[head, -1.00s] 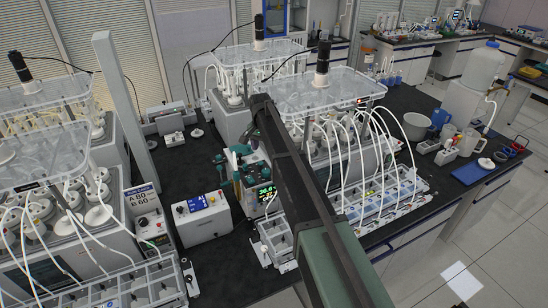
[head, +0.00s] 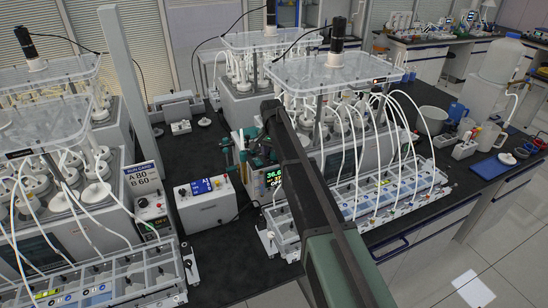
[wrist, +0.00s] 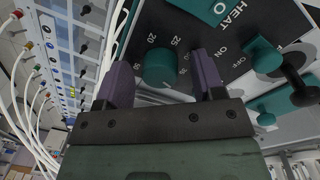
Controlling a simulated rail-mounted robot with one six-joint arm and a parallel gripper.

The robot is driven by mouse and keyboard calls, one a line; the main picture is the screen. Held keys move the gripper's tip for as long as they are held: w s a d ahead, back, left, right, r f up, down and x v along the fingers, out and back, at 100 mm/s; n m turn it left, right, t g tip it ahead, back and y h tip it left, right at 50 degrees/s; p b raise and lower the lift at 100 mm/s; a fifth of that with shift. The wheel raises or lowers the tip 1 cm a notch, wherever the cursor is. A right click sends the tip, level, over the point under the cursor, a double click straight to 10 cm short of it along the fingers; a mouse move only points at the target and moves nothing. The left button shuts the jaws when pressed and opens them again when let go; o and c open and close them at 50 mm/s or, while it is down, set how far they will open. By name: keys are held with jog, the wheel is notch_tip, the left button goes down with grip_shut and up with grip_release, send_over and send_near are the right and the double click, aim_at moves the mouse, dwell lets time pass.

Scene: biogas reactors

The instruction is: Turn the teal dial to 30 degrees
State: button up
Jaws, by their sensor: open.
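The teal dial (wrist: 160,67) sits on a dark panel in the wrist view, with the printed numbers 20 and 25 beside it and other scale marks partly covered. My gripper (wrist: 163,64) is open, with one purple finger to the left of the dial and the other to its right. Gaps show between the dial and both fingers, and I cannot tell how deep the fingers reach. The dial's pointer is not clear.
In the wrist view, a teal knob (wrist: 264,52) and a black handle (wrist: 296,82) stand right of the fingers, near ON and OFF labels. White tubes (wrist: 112,40) run on the left. A white-fronted box (head: 206,203) stands left of the control unit in the head view.

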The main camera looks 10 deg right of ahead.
jog(key=c, duration=0.9)
jog(key=shift+n, duration=0.3)
jog(key=n, duration=1.1)
jog(key=shift+s+d+n+t, duration=0.1)
jog(key=shift+n+t, duration=0.2)
jog(key=shift+n, duration=0.1)
jog(key=o, duration=0.9)
